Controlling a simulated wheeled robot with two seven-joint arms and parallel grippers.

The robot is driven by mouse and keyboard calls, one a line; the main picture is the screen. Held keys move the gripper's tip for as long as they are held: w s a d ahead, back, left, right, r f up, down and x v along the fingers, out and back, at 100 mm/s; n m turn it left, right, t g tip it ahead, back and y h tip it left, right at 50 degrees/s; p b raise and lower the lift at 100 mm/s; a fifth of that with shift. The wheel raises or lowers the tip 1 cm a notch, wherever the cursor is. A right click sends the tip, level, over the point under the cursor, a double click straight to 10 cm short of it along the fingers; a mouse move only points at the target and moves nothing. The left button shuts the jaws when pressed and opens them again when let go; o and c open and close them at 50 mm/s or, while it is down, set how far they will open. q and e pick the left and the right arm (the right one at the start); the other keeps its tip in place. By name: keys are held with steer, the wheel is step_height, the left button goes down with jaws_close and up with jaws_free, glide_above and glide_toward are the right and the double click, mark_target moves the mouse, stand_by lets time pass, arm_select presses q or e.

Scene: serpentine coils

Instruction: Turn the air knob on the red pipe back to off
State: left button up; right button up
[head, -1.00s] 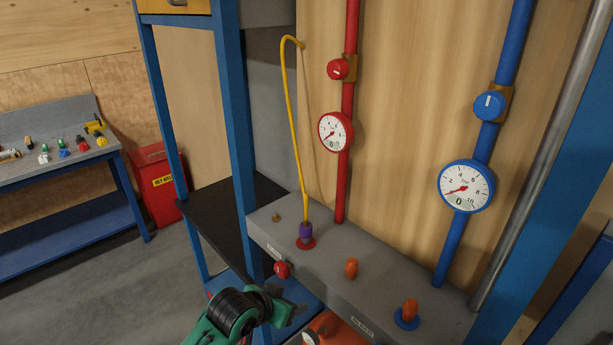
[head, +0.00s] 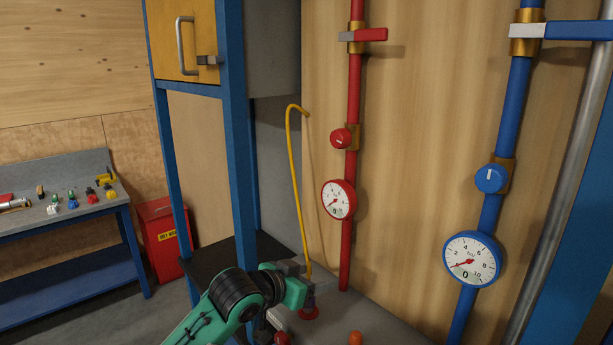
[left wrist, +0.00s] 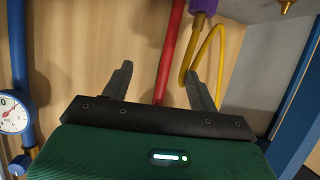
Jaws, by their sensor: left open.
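The red air knob (head: 341,138) sits on the red pipe (head: 353,90), above a round red-rimmed gauge (head: 338,200) whose needle points lower left. Its white mark is too small to read surely. My left gripper (head: 308,282) is low and left of the red pipe, well below the knob, in front of the yellow hose (head: 291,150). In the left wrist view its jaws (left wrist: 159,80) are apart and empty, with the red pipe (left wrist: 171,45) seen beyond and between them. The knob does not show there. My right gripper is not in view.
The red pipe has a lever valve (head: 372,34) higher up. To the right stand a blue pipe (head: 515,100) with a knob (head: 490,179) and gauge (head: 472,259). A blue frame post (head: 233,110) and yellow cabinet (head: 180,40) stand left. The space before the knob is clear.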

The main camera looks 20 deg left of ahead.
arm_select(q)
steer(key=w+r+t+h, duration=0.2)
steer(key=w+r, duration=0.2)
steer(key=r, duration=0.9)
steer(key=m+h, duration=0.1)
glide_toward(336, 140)
steer(key=x, duration=0.2)
steer(key=shift+t, duration=0.4)
steer(key=p+x, duration=0.2)
steer(key=x, duration=0.6)
steer(key=shift+w+d+f, duration=0.2)
steer(key=shift+w+d, duration=0.1)
steer(key=c, duration=1.2)
steer(key=shift+n, duration=1.4)
steer(key=shift+h, duration=0.3)
